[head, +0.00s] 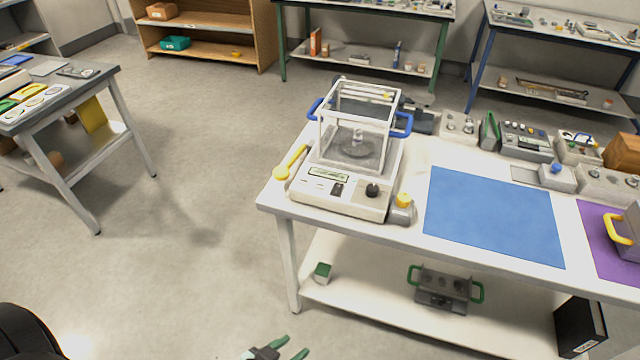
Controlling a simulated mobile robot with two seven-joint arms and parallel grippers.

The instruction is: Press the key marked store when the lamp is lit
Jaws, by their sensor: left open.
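A white weighing balance (330,202) stands at the left end of the white table. A clear draught box (352,140) with a white frame and blue handles sits on it, with a small metal weight (357,136) inside on the pan. The front panel has a small display (328,174), some small keys and a dark knob (372,190); the key markings are too small to read. A grey block with a yellow top (403,200) stands at its right front corner. I cannot tell which part is the lamp or whether it is lit. My left gripper (289,348) is open and empty, low at the bottom edge, well apart from the balance.
A yellow spoon-like tool (290,163) lies left of the balance. A blue mat (493,218) lies to its right, then a purple mat (606,262) with a yellow-handled grey thing. Weights and devices line the table's back. The lower shelf (345,285) holds a green-handled box. Floor at left is clear.

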